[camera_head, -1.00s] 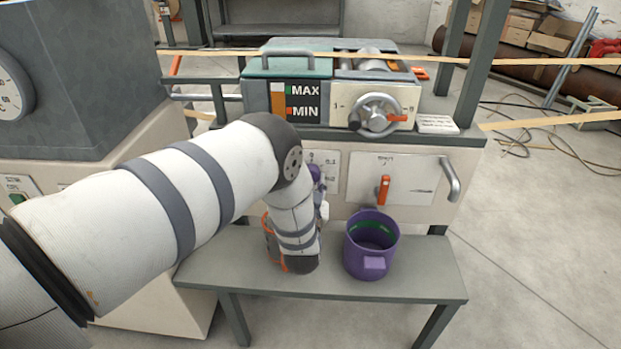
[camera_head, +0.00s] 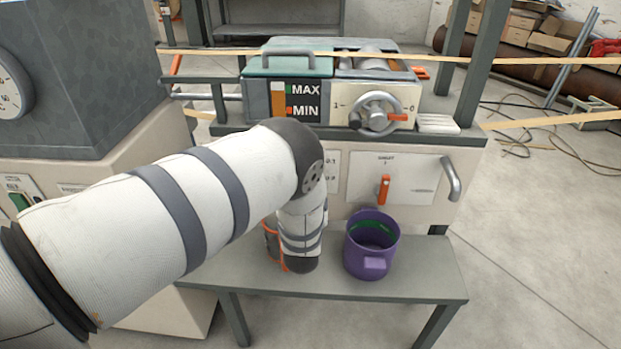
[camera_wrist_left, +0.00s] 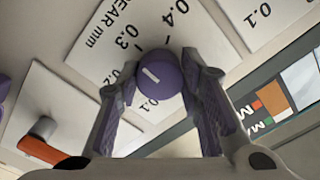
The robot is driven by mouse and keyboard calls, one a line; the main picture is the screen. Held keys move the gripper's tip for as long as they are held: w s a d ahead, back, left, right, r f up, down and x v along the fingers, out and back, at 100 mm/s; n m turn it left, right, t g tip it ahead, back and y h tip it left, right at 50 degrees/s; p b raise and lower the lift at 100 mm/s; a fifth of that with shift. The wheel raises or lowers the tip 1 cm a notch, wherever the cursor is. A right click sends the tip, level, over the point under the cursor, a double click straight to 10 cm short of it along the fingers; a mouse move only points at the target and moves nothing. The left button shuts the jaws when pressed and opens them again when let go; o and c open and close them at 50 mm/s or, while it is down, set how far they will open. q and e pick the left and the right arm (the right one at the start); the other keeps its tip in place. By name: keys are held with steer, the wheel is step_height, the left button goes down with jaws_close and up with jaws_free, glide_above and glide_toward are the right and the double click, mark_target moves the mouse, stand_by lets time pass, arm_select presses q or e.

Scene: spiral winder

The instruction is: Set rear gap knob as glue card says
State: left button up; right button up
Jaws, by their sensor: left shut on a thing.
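In the left wrist view, a round purple knob (camera_wrist_left: 157,76) with a short white mark sits on a white dial plate (camera_wrist_left: 92,48) lettered "REAR mm", with 0.3 and 0.4 readable. My left gripper (camera_wrist_left: 158,88) is shut on this knob, one finger at each side. The white mark is slanted; I cannot tell which number it points to. In the head view my left arm hides the knob and gripper; only the right part of a number plate shows beside it. A small white card (camera_head: 437,123) lies on the machine ledge; its text is unreadable here. My right gripper is not in view.
A purple mug-like pot (camera_head: 371,243) and an orange-trimmed item (camera_head: 270,240), partly hidden by my arm, stand on the grey bench (camera_head: 425,278). An orange lever (camera_head: 384,188), a handwheel (camera_head: 376,113) and a grey handle (camera_head: 450,180) stick out from the machine front.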

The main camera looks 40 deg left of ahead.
arm_select(q)
steer(key=o, duration=1.2)
steer(key=shift+c, duration=0.2)
steer(key=shift+s, duration=0.1)
steer(key=v, duration=1.2)
